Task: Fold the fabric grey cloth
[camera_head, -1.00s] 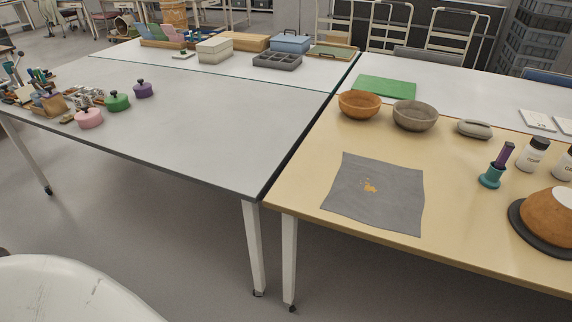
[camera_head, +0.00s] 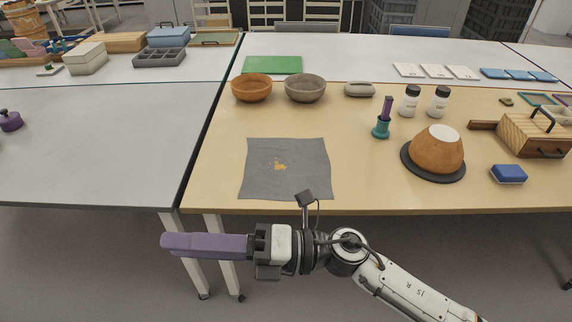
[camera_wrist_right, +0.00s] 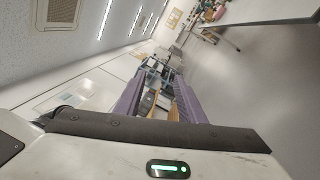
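The grey cloth (camera_head: 300,183) lies flat and spread out on the tan table, near its front edge. Small orange-yellow bits (camera_head: 280,166) show near its middle. My right gripper (camera_head: 168,244), with purple fingers, is in front of the table and left of the cloth in the picture, apart from it. It points left. In the right wrist view, its two fingers (camera_wrist_right: 160,82) stand apart with nothing between them. The cloth cannot be made out in that view. My left gripper is not in view.
Behind the cloth on the tan table (camera_head: 215,185) stand an orange bowl (camera_head: 251,89) and a grey bowl (camera_head: 305,89). To its right are a teal stand (camera_head: 381,130) and an upturned brown pot (camera_head: 436,150) on a dark disc. The tabletop immediately around the cloth is clear.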

